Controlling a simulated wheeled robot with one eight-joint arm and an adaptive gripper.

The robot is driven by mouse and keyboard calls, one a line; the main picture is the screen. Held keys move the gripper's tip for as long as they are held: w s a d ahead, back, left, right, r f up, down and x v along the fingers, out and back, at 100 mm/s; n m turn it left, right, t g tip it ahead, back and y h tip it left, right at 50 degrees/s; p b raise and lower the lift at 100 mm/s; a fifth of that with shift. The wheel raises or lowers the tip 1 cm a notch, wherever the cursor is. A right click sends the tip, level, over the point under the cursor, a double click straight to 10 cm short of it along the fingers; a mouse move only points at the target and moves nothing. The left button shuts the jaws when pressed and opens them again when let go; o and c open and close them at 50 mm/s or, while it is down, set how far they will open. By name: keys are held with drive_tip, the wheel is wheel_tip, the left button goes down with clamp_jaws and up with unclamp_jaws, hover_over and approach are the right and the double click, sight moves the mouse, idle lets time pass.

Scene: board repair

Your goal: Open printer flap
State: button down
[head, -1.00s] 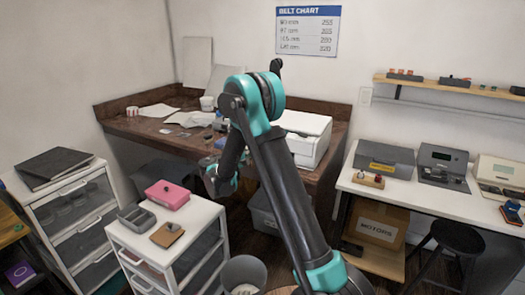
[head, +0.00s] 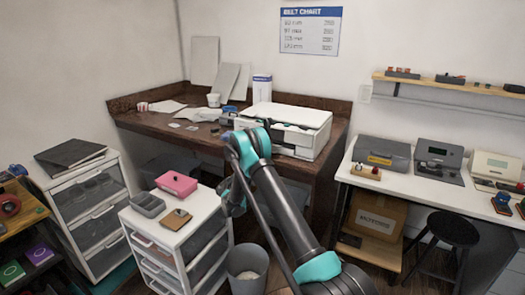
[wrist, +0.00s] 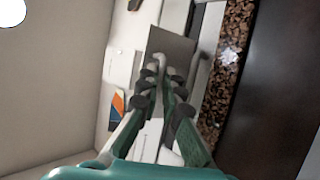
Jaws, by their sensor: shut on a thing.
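The white printer (head: 312,117) stands on the brown desk at the back, with its flat top down. A dark gap shows at its front, partly behind my arm. My gripper (wrist: 158,78) is in the wrist view, its fingers close together around a thin pale grey piece (wrist: 159,60). This piece lies in front of a darker grey panel (wrist: 178,48). I cannot tell for sure whether it belongs to the printer flap. In the head view my arm hides the contact.
A drawer unit (head: 178,245) with a pink box (head: 177,183) stands at front left, beside a bin (head: 247,272). A white bench (head: 400,178) stands right. The wrist view shows a rough brown edge (wrist: 225,85).

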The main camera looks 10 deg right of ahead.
drive_tip(key=shift+w+f+t, duration=0.15)
drive_tip(key=shift+f+t, duration=0.15)
drive_tip(key=shift+f, duration=0.15)
drive_tip(key=shift+d+f, duration=0.1)
drive_tip(key=shift+w, duration=0.1)
drive_tip(key=c, duration=1.7)
unclamp_jaws()
drive_tip(key=v, duration=0.8)
